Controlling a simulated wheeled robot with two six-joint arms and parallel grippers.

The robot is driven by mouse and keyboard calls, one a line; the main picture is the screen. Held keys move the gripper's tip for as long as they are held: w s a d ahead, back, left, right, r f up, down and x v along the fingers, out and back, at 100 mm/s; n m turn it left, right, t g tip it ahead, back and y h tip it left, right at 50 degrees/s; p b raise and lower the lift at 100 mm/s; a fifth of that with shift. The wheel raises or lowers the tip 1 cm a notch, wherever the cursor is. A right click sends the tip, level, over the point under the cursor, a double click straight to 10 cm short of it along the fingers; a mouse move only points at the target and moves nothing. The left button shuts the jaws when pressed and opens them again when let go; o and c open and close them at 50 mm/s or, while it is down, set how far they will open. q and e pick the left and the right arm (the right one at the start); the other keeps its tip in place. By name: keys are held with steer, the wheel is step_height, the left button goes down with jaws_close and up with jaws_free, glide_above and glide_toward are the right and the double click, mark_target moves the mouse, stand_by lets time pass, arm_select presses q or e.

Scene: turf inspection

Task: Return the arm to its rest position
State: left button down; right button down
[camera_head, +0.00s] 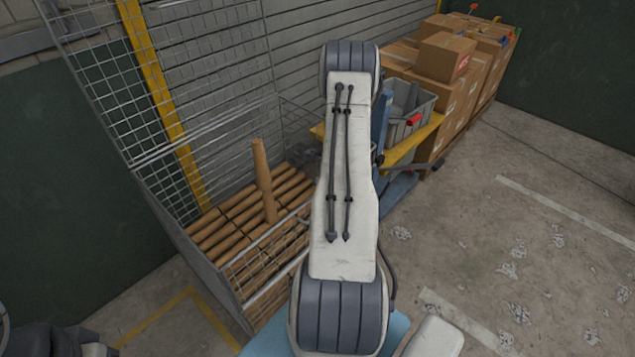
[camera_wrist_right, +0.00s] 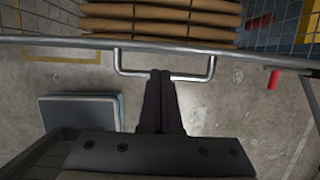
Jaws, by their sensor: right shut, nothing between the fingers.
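My right arm (camera_head: 345,200), white with grey joints, reaches away from me through the middle of the head view, extended out over the wire cage's right side. Its gripper is hidden there. In the right wrist view, the right gripper (camera_wrist_right: 161,76) has its two dark fingers together with nothing between them. The fingertips overlap the metal handle bar (camera_wrist_right: 190,77) of the cage in the picture; I cannot tell whether they touch it. My left gripper is not in view.
The wire cage (camera_head: 215,290) holds stacked brown rolls (camera_head: 215,235), one standing upright (camera_head: 263,180). Right of the arm are a yellow cart (camera_head: 415,142) with a grey bin (camera_head: 408,105) and stacked cardboard boxes (camera_head: 445,57). The concrete floor (camera_head: 530,240) at right is open.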

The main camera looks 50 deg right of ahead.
step_height(320, 180, up, 6)
steer(key=w+p, duration=0.1)
steer(key=shift+w+d+r, duration=0.15)
steer(key=shift+w+r, duration=0.1)
steer(key=shift+w, duration=0.05)
